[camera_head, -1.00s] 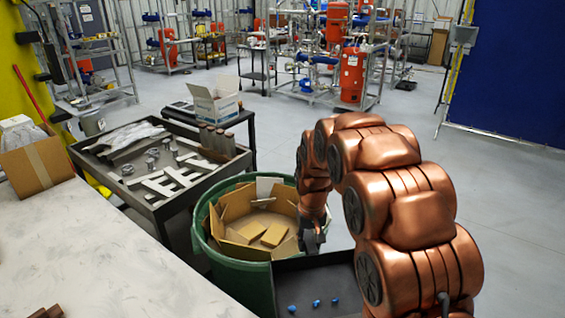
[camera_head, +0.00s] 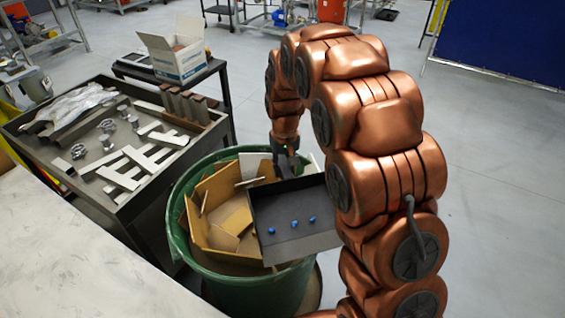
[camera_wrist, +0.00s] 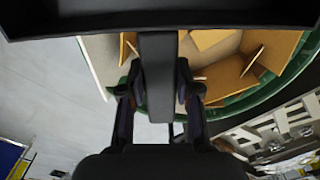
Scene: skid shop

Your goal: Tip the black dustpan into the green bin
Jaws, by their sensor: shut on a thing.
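The black dustpan (camera_head: 285,241) is over the right part of the green bin's opening in the head view, with several small blue pieces (camera_head: 295,224) lying in it. The green bin (camera_head: 250,291) stands on the floor and holds cardboard scraps (camera_head: 232,218). In the wrist view my gripper (camera_wrist: 160,100) is shut on the dustpan's dark handle (camera_wrist: 157,75), and the pan's edge (camera_wrist: 250,18) runs across the top. The bin's rim (camera_wrist: 240,103) and cardboard show beneath.
A dark cart (camera_head: 110,190) with metal parts stands left of the bin. Behind it a small table (camera_head: 215,72) carries a white box (camera_head: 178,58). A pale worktop (camera_head: 70,265) fills the front left. The floor at right is clear.

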